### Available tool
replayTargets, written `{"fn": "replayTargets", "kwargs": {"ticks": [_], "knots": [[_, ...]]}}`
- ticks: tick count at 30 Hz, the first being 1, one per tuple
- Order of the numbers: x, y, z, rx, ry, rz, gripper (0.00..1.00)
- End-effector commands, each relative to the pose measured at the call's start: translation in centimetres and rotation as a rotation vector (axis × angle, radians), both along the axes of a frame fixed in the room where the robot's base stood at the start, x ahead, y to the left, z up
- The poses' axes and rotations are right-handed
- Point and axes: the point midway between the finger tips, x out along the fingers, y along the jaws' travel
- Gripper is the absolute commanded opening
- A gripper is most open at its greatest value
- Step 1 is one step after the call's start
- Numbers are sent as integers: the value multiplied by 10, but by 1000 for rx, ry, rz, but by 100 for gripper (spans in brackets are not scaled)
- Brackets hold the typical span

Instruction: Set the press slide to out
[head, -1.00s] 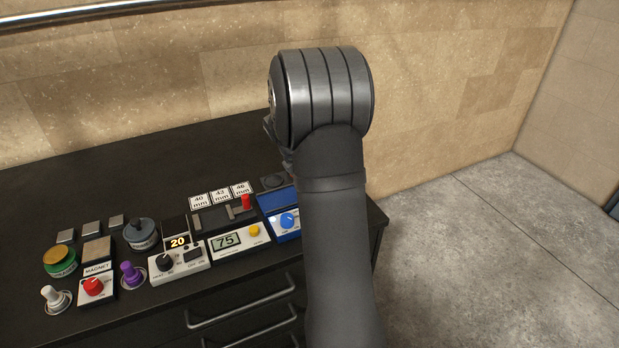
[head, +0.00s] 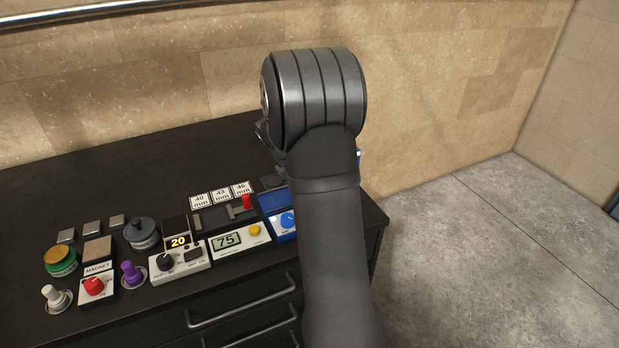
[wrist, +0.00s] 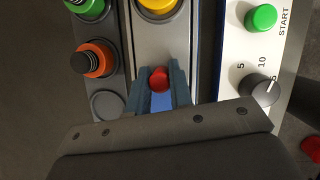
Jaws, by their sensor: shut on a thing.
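In the wrist view, my gripper (wrist: 159,84) has its two blue-grey fingers closed on a red round knob (wrist: 160,78). The knob stands over the near end of a grey metal slide track (wrist: 160,42). A yellow round piece (wrist: 158,4) sits farther along that track. A blue surface shows between and below the fingers. In the head view, my own arm hides the gripper, the knob and most of the press.
A white panel with a green START button (wrist: 260,18) and a black dial (wrist: 259,90) stands right of the track. An orange piece (wrist: 95,59) is on the left. In the head view, several controls, including a purple knob (head: 132,272), fill the bench left of my arm.

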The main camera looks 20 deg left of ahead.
Motion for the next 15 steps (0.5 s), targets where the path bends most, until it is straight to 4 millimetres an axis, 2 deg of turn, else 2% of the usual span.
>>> {"fn": "replayTargets", "kwargs": {"ticks": [1,6,10,15], "knots": [[-11,12,1,1,-1,7,0],[-43,44,0,1,-1,8,0],[-60,61,1,1,-2,6,0],[-69,70,1,1,-2,2,0]]}}
